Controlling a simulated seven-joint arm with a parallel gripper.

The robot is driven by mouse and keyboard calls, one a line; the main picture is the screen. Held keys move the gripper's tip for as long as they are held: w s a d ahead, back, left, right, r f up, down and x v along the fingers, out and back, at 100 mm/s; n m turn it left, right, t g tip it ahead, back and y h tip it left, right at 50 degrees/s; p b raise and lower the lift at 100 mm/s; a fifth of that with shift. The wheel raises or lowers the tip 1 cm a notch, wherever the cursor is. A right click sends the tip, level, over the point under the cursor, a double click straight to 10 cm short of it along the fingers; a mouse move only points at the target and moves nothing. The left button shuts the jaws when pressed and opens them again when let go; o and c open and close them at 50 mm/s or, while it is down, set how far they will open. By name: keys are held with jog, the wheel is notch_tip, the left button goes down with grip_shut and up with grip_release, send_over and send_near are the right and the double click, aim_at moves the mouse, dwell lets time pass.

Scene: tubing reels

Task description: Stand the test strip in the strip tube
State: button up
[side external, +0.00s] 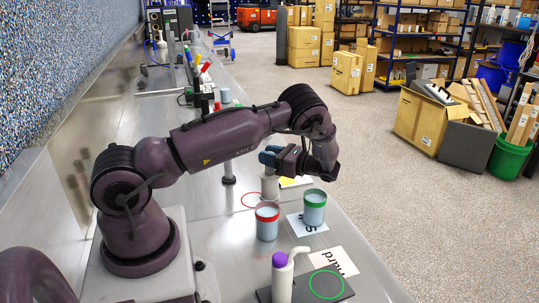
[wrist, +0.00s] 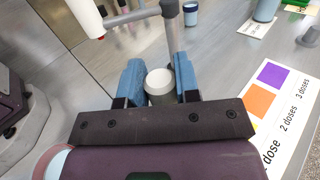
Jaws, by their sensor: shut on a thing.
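My gripper (side external: 268,157) reaches over the bench with its blue fingers pointing left. In the wrist view its two fingers (wrist: 158,82) stand on either side of a pale round-topped cylinder (wrist: 160,84) and are shut on it. In the side view a pale cylinder (side external: 270,187) shows upright just below the fingers. I cannot tell whether this cylinder is the strip tube. I cannot make out the test strip in either view.
A red-rimmed cup (side external: 267,222) and a green-rimmed cup (side external: 314,208) stand in front of the gripper. A white bottle with a purple cap (side external: 281,275) stands at a dark mat with a green ring (side external: 326,284). A coloured dose card (wrist: 284,105) lies right.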

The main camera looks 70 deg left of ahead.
jog(key=shift+f, duration=0.1)
jog(key=o, duration=1)
jog(key=shift+c, duration=0.2)
jog(key=v, duration=1.2)
notch_tip(320, 180, up, 10)
jog(key=d+n+t+h, duration=0.3)
jog(key=t+h, duration=0.1)
jog(key=s+d+r+n+t+h, duration=0.4)
jog(key=s+d+r+t+h, duration=0.3)
jog(key=s+d+r+t, duration=0.45)
jog(key=s+d+r+n+t+h, duration=0.1)
jog(key=s+d+n+t, duration=0.1)
jog(key=s+d, duration=0.4)
jog(key=s+t, duration=0.1)
jog(key=s, duration=0.2)
jog(key=shift+r+h, duration=0.4)
